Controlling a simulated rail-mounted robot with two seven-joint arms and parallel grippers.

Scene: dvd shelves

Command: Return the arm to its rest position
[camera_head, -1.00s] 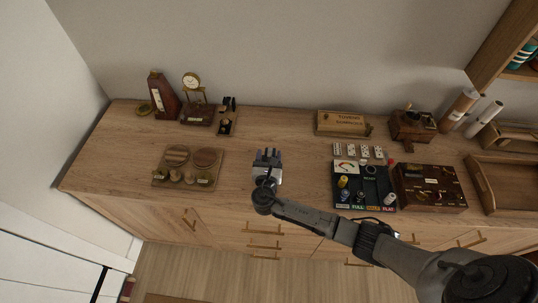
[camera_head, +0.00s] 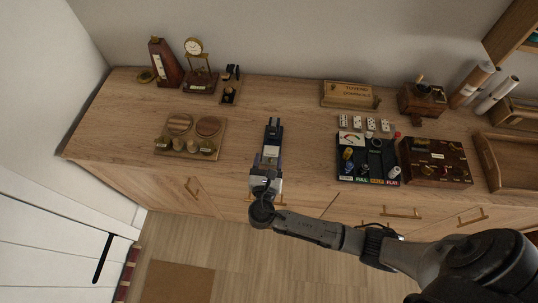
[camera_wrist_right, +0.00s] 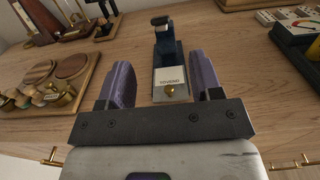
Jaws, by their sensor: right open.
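My right gripper (camera_head: 268,163) is open, low over the front edge of the wooden counter (camera_head: 240,150). In the right wrist view its two purple fingers (camera_wrist_right: 160,72) are spread apart. A small dark blue device (camera_head: 273,132) with a pale label plate and a brass knob stands on the counter just beyond the gripper. In the right wrist view the device (camera_wrist_right: 168,60) shows in the gap between the fingers, with space on both sides. My left gripper is not in view.
A board of wooden discs and small pieces (camera_head: 191,135) lies to the left. A black panel (camera_head: 366,158) and a brown box (camera_head: 435,160) lie to the right. A metronome (camera_head: 166,64), a clock (camera_head: 196,68) and a wooden box (camera_head: 348,95) stand at the back.

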